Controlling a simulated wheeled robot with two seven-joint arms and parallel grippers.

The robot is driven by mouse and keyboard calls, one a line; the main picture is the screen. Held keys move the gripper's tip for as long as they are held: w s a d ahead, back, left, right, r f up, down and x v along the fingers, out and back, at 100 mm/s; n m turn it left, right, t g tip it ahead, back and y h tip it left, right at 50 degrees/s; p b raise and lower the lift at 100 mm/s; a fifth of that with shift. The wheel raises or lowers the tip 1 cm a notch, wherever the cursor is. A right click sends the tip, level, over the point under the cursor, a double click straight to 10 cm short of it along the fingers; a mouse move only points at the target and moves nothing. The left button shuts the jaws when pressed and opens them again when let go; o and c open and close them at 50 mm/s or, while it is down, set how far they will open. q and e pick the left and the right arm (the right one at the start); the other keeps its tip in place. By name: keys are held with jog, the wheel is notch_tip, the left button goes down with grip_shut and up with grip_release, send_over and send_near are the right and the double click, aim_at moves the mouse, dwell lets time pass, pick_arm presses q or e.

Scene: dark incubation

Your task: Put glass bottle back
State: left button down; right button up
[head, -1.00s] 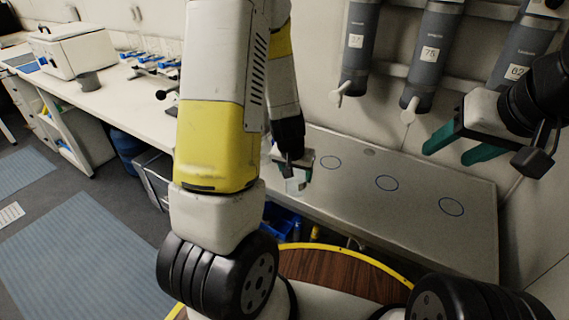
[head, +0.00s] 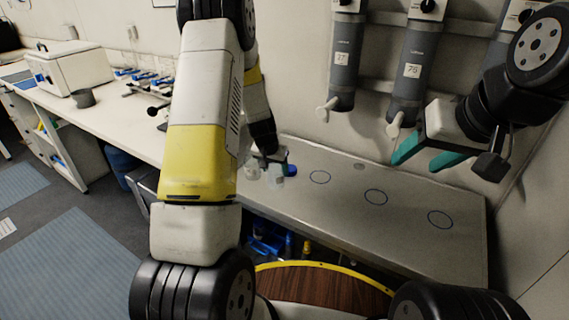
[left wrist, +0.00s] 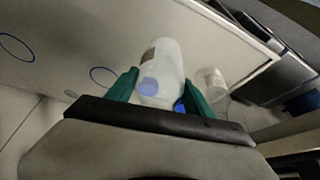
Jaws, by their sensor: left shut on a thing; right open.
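My left gripper (head: 268,158) is shut on a clear glass bottle (left wrist: 160,72), at the left end of the grey bench (head: 330,205). The left wrist view shows the bottle between the green fingers, tilted, with a brown label patch and a blue patch. In the head view the bottle (head: 277,173) is small and partly hidden by the gripper. A second clear container (left wrist: 208,83) stands beside it in the left wrist view. My right gripper (head: 430,160) is open and empty, in front of the hanging dispensers.
Grey dispensers (head: 412,75) hang on the wall above. A long white bench (head: 120,120) with a white box (head: 75,66) runs along the left. A small blue object (head: 291,170) shows beside the held bottle.

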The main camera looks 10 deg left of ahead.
aim_at(275, 176)
pick_arm(q)
jog(key=shift+w, duration=0.3)
jog(key=shift+f, duration=1.75)
jog(key=shift+f, duration=0.15)
jog(key=shift+c, duration=2)
grip_release()
